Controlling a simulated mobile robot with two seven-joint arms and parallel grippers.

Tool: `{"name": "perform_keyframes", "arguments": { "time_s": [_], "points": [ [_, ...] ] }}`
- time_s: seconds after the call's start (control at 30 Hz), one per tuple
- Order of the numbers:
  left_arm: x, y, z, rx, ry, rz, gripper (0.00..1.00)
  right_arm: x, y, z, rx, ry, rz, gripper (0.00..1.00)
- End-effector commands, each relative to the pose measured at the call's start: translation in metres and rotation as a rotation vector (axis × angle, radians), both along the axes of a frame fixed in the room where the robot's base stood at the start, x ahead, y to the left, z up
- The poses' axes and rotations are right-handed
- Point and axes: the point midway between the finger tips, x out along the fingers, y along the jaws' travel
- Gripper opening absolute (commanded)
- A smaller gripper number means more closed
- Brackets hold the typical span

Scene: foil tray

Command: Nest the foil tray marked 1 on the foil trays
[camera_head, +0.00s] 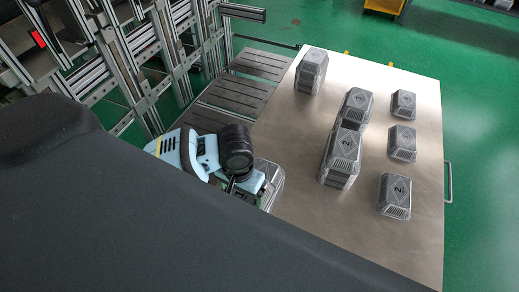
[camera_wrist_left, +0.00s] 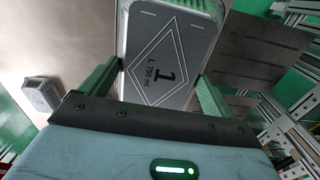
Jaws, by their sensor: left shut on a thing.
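A silver foil tray marked 1 (camera_wrist_left: 165,55) fills the middle of the left wrist view, its marked face toward the camera. My left gripper (camera_wrist_left: 158,88) is shut on it, with one green finger at each side. In the head view my left gripper (camera_head: 243,188) is at the table's left edge, and the tray (camera_head: 272,184) shows partly behind it. Whether it touches the table is hidden. Foil trays stand upside down in taller stacks: one at the back (camera_head: 312,70), one in the middle (camera_head: 357,108) and one nearer (camera_head: 342,155). My right gripper is not in view.
Three smaller trays stand along the right of the metal table (camera_head: 300,225): back (camera_head: 403,104), middle (camera_head: 402,143) and front, marked 2 (camera_head: 395,195). The table is bare between the held tray and the nearer stack. A slatted grey surface (camera_head: 235,100) and metal frames lie left.

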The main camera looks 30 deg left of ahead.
Motion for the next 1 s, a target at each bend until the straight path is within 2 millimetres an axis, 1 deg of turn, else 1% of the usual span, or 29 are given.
{"name": "perform_keyframes", "arguments": {
  "time_s": [0.17, 0.27, 0.3, 0.4, 0.5, 0.6, 0.7, 1.0],
  "points": [
    [0.034, -0.008, -0.003, 0.006, -0.013, -0.018, 0.67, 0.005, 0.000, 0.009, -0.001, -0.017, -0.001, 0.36],
    [0.060, -0.008, -0.006, 0.007, -0.017, -0.016, 0.67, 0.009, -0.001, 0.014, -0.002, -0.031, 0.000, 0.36],
    [0.070, -0.007, -0.006, 0.007, -0.018, -0.011, 0.67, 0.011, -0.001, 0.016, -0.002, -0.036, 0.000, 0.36],
    [0.093, -0.001, -0.006, 0.006, -0.015, 0.008, 0.67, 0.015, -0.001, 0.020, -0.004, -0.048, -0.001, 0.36],
    [0.110, 0.006, -0.005, 0.004, -0.013, 0.026, 0.67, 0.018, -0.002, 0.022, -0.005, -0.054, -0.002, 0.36],
    [0.121, 0.012, -0.003, 0.001, -0.009, 0.041, 0.67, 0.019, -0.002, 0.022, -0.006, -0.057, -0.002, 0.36],
    [0.125, 0.014, -0.004, 0.001, -0.005, 0.045, 0.67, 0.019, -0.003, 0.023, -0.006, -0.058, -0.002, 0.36],
    [0.125, 0.014, -0.007, 0.000, -0.001, 0.046, 0.67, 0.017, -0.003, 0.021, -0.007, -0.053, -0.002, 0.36]
  ]
}}
